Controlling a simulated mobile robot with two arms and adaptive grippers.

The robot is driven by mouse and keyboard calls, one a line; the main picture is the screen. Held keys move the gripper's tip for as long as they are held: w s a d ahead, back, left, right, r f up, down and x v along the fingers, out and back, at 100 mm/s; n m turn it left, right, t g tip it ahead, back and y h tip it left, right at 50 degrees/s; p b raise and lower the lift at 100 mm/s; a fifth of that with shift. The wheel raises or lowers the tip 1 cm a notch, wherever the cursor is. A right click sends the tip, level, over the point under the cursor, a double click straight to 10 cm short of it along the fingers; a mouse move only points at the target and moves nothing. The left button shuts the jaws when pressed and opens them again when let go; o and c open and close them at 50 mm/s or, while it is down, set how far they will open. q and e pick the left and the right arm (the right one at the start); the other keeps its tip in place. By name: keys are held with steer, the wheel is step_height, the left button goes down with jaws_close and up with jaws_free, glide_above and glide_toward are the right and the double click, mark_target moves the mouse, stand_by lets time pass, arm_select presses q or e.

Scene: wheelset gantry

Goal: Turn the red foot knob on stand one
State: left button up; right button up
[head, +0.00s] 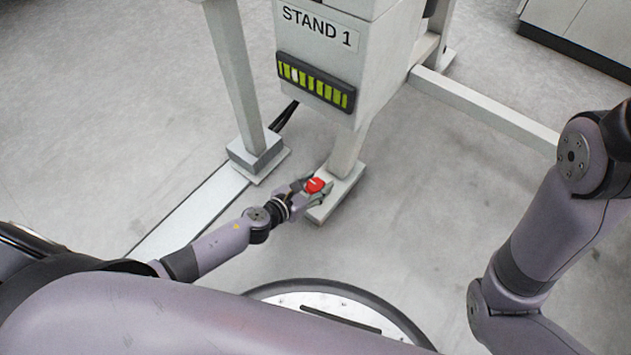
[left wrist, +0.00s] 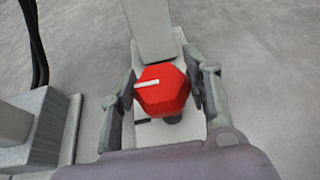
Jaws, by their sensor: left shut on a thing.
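The red foot knob (head: 315,185) sits on the foot of the stand marked STAND 1 (head: 317,27). In the left wrist view the knob (left wrist: 162,92) is a faceted red cap with a white mark pointing left, on a dark stem. My left gripper (head: 313,190) is shut on the knob, with one finger on each side of it. The fingers also show in the left wrist view (left wrist: 163,91). My right arm comes in at the right of the head view, but its gripper is out of view.
A second foot (head: 256,158) of the stand is to the left, with dark cables behind it. A pale floor beam (head: 190,213) runs from it towards the lower left. A panel with green bars (head: 315,84) is above the knob.

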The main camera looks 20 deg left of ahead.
stand_by(0.3)
arm_select(q)
steer(key=o, duration=1.2)
steer(key=v, duration=1.2)
steer(key=shift+d, duration=0.15)
